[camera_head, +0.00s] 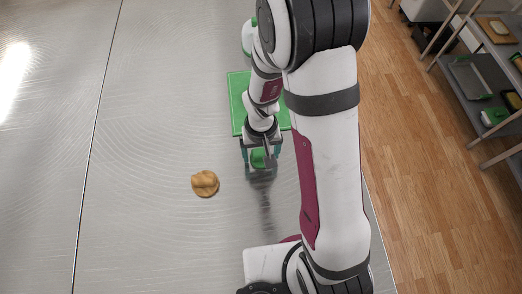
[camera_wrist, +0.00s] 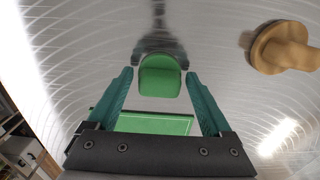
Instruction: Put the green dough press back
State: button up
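The green dough press (camera_head: 258,158) is at the metal worktop, just in front of a green board. In the wrist view its rounded green part (camera_wrist: 160,76) shows between my fingertips. My gripper (camera_head: 260,151) points down at it. In the wrist view the teal fingers of my gripper (camera_wrist: 160,78) are apart, one on each side of the press, with a narrow gap showing on both sides. The press's lower part is hidden. The green board (camera_head: 238,100) lies behind the press, partly covered by my arm; it also shows in the wrist view (camera_wrist: 155,124).
A tan, knobbed object (camera_head: 205,183) sits on the worktop left of the press; it shows at upper right in the wrist view (camera_wrist: 283,48). The worktop (camera_head: 150,130) is otherwise clear on the left. Metal shelves (camera_head: 470,80) stand beyond the right edge.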

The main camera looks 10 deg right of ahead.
aim_at(261, 154)
jog(key=shift+o, duration=0.2)
notch_tip(261, 154, up, 12)
jog(key=s+d+r+m+y, duration=0.1)
jog(key=s+r, duration=0.3)
jog(key=s, duration=0.4)
jog(key=s+d+r+m, duration=0.1)
jog(key=s+r+m, duration=0.3)
jog(key=s, duration=0.4)
jog(key=shift+s+m+y, duration=0.3)
jog(key=shift+s+y, duration=0.05)
jog(key=shift+y, duration=0.05)
jog(key=shift+o, duration=0.2)
jog(key=shift+r, duration=0.1)
